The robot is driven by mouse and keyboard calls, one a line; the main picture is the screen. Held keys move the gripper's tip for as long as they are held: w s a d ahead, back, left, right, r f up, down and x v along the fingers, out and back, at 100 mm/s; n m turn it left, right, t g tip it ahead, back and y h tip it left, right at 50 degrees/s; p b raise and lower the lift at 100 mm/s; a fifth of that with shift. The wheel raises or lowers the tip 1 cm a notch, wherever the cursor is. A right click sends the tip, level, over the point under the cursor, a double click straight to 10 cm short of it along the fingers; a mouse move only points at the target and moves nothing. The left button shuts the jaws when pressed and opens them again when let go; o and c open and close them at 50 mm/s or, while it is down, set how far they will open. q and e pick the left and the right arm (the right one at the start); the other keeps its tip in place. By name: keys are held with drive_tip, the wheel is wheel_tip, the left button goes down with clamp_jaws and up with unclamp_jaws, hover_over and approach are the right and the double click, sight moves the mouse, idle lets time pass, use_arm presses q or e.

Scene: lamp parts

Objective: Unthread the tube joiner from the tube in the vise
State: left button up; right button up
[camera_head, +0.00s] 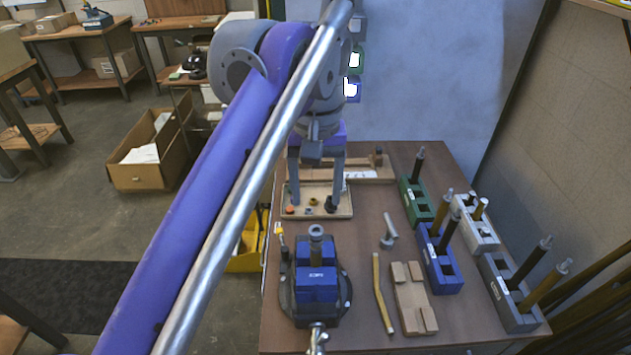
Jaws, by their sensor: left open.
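The blue vise (316,284) stands on a dark round base near the front left of the workbench. A short grey upright piece (316,240) sticks up from the vise's top. It looks like the tube end with the joiner on it, but I cannot tell where one stops and the other starts. My left gripper (316,200) points down with its two fingers spread apart and nothing between them. It is behind the vise in the picture, over a small parts tray, apart from the joiner. My right gripper does not show.
The shallow wooden tray (343,208) holds small parts. Green (415,201), blue (439,263), white and grey blocks with upright tubes line the right side. A brass rod (382,293) and a wooden fixture (411,300) lie right of the vise.

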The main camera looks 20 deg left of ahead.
sight(316, 234)
use_arm(q)
wheel_tip(316, 234, down, 10)
drive_tip(key=shift+s+f+b, duration=0.1)
drive_tip(key=shift+b, duration=0.55)
clamp_jaws()
drive_tip(key=c, duration=0.8)
unclamp_jaws()
clamp_jaws()
drive_tip(key=n+p, duration=0.1)
drive_tip(key=n, duration=0.3)
drive_tip(key=shift+r, duration=0.2)
drive_tip(key=n, duration=0.3)
drive_tip(key=shift+p, duration=0.3)
